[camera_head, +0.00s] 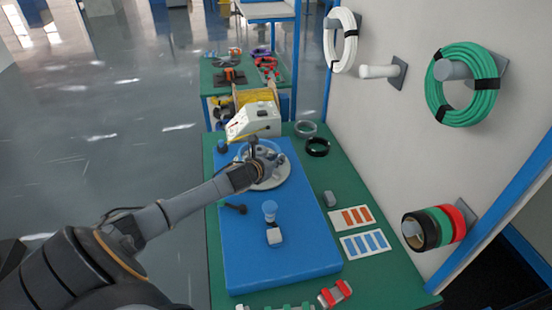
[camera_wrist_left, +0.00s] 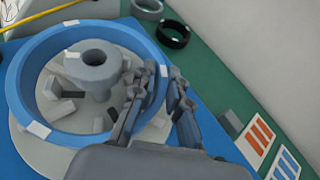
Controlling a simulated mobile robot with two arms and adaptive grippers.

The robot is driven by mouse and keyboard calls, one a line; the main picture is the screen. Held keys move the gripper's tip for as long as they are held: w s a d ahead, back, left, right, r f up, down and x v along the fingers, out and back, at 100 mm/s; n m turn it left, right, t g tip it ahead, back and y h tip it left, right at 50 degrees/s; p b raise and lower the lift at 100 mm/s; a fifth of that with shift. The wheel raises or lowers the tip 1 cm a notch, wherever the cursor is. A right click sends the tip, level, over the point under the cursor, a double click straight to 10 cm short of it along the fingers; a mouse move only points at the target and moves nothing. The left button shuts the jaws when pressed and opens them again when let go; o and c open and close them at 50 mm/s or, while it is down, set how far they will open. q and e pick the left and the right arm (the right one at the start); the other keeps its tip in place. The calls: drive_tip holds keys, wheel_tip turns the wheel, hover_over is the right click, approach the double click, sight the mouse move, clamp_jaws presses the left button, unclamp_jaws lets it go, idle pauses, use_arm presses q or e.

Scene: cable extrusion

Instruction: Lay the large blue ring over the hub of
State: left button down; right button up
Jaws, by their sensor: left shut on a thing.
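The large blue ring (camera_wrist_left: 22,82) has white tape patches and encircles the grey hub (camera_wrist_left: 94,70) in the left wrist view. A pale grey round plate (camera_wrist_left: 55,162) with several grey blocks lies under them. My left gripper (camera_wrist_left: 158,70) is shut on the ring's right wall, one finger inside and one outside. I cannot tell whether the ring rests on the plate or hangs just above it. In the head view my left gripper (camera_head: 265,160) partly hides the ring (camera_head: 241,150) and the hub. My right gripper is not in view.
A blue mat (camera_head: 290,265) covers much of the green table (camera_head: 385,285). A white device (camera_head: 254,120) stands behind the plate. A black tape ring (camera_head: 317,147), a grey one (camera_head: 306,129) and label cards (camera_head: 352,218) lie right. The wall (camera_head: 405,120) carries coils.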

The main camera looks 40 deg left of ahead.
use_arm(q)
drive_tip(key=shift+f, duration=0.4)
drive_tip(key=shift+f+b, duration=0.45)
drive_tip(key=shift+f, duration=0.05)
idle(0.4)
drive_tip(key=c, duration=1.3)
unclamp_jaws()
drive_tip(key=shift+o, duration=0.2)
wheel_tip(320, 180, up, 8)
drive_tip(key=p, duration=0.8)
